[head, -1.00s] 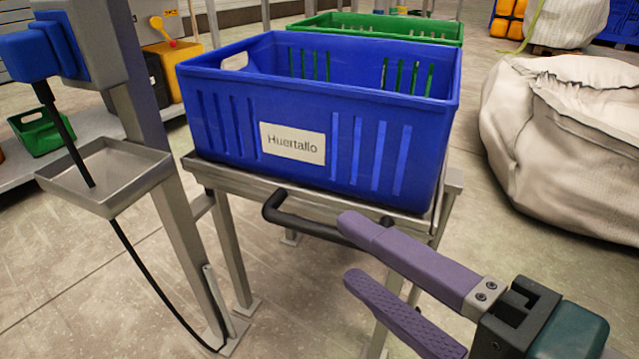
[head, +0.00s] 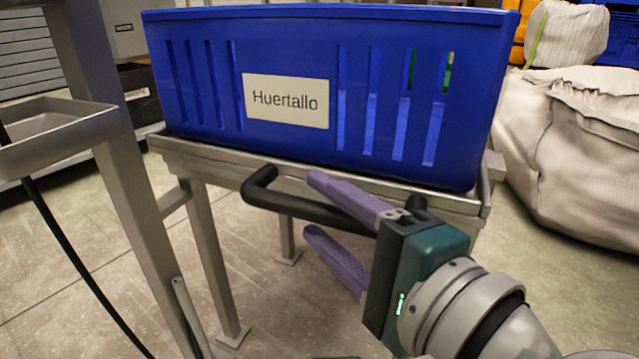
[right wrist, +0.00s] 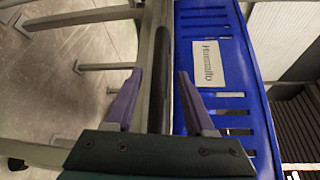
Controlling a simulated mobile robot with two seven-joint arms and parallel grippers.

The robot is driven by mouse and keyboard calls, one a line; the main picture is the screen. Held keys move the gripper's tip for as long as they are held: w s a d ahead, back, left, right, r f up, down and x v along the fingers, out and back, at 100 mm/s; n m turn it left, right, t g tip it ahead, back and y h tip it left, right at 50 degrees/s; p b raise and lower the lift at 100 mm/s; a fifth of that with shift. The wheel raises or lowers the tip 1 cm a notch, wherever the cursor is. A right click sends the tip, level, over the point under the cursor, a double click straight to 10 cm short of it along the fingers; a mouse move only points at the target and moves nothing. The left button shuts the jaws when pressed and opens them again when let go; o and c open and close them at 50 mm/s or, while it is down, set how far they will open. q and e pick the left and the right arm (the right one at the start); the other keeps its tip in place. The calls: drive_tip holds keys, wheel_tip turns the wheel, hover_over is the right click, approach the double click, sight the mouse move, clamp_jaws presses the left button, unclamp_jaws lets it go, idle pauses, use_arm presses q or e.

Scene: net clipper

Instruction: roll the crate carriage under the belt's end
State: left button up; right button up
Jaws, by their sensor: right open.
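The blue crate (head: 390,110) labelled "Huertallo" sits upright on a grey metal frame (head: 195,158), apparently the carriage with its support. A black bar handle (head: 297,205) sticks out from the front below the crate. My right gripper (head: 313,205) is open, with its purple fingers above and below the bar in the head view. In the right wrist view the bar (right wrist: 160,60) runs between the spread fingers (right wrist: 158,73), and the crate (right wrist: 192,110) is beside them. I cannot tell whether a finger touches the bar. My left gripper and the belt's end are not in view.
A grey post with a shallow metal tray (head: 60,130) and a hanging black cable (head: 75,260) stands close on the left. A large pale sack (head: 570,150) lies at the right. Bare floor shows under the frame.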

drive_tip(key=shift+w+a+f, duration=0.1)
drive_tip(key=shift+w+a, duration=0.25)
drive_tip(key=shift+w, duration=0.1)
clamp_jaws()
idle(1.2)
